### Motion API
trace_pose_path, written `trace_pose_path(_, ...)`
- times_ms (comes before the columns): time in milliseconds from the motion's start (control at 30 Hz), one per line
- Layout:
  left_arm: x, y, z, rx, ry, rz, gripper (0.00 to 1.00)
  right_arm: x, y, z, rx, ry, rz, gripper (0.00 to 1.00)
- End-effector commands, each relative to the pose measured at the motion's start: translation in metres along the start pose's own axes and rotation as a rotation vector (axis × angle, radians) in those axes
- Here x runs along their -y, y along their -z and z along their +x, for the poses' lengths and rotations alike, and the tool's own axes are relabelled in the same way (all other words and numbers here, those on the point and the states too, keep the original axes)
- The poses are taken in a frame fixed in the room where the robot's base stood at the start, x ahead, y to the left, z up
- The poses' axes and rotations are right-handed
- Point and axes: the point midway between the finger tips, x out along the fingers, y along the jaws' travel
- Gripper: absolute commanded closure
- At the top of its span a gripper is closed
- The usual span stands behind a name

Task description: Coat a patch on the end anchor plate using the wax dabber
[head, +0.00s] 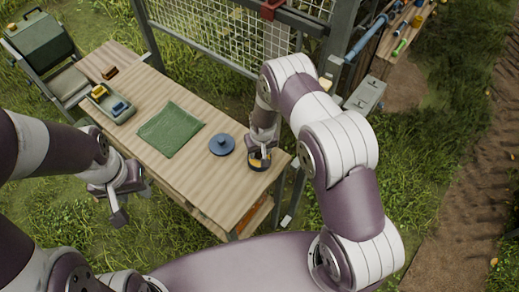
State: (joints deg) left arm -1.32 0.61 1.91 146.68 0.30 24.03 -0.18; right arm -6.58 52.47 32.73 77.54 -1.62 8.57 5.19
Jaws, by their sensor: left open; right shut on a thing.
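My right gripper (262,148) points down over the right end of the wooden table. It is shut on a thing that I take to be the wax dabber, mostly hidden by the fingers. Directly below it stands a small dark round pot (259,166) with yellow wax showing inside. I cannot tell whether the dabber touches the wax. A grey metal plate or box (365,95) sits by the fence post behind my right arm; I cannot tell whether it is the end anchor plate. My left gripper (117,206) is open and empty, in front of the table's near edge.
On the table (205,98) lie a blue knobbed lid (222,145), a green cloth (170,130) and a green tray (112,104) with small blue and yellow things. A wire fence (225,30) stands behind. A second bench (405,30) holds coloured tools. Grass surrounds the table.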

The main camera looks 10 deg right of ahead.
Motion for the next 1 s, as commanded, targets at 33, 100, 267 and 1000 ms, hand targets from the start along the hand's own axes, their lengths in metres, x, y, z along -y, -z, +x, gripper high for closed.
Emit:
trace_pose_path(33, 0.0, 0.0, 0.0, 0.0, 0.0, 0.0, 0.57, 0.0, 0.0001, -0.0001, 0.0, 0.0, 0.0, 0.77)
trace_pose_path(100, 0.0, 0.0, 0.0, 0.0, 0.0, 0.0, 0.57, 0.0, 0.0001, -0.0001, 0.0, 0.0, 0.0, 0.77)
trace_pose_path(267, 0.0, 0.0, 0.0003, 0.0, 0.0, 0.0, 0.57, 0.0, 0.0, 0.0001, 0.0, 0.0, 0.0, 0.77)
trace_pose_path(1000, 0.0, -0.001, 0.0083, 0.0, 0.0, 0.0, 0.57, -0.0001, -0.0014, 0.0088, 0.0, 0.0, 0.0, 0.77)
